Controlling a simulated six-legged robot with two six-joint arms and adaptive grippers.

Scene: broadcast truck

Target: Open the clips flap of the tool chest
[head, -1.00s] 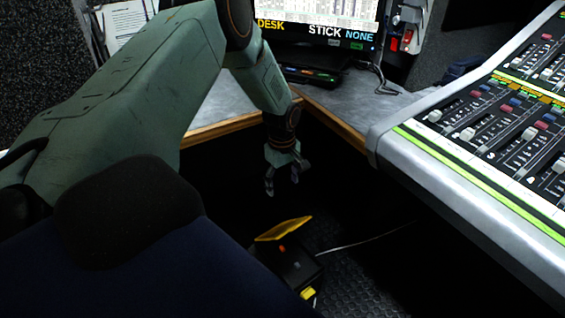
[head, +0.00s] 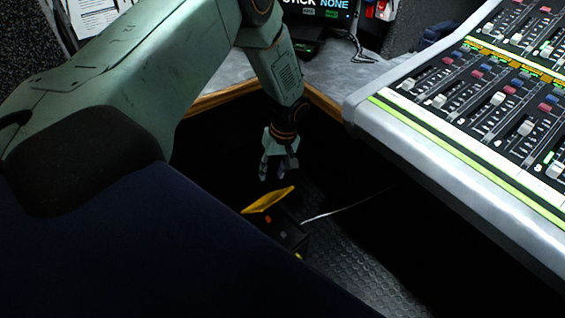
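The tool chest (head: 285,232) is a small black box on the dark floor, low in the middle of the head view. A yellow flap (head: 268,200) on its top stands raised at a slant. I cannot read a label that says which flap it is. A small orange spot shows on the chest beside the flap. My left gripper (head: 274,175) hangs just above the flap, fingers pointing down and apart, with nothing between them. It looks apart from the flap. The chest's lower left is hidden behind a dark blue surface. My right gripper is not in view.
A mixing console (head: 470,110) with several faders fills the right side. A grey desk (head: 330,75) with a wooden edge lies behind my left arm. A thin pale cable (head: 345,207) runs right from the chest. A dark blue surface (head: 150,250) covers the lower left.

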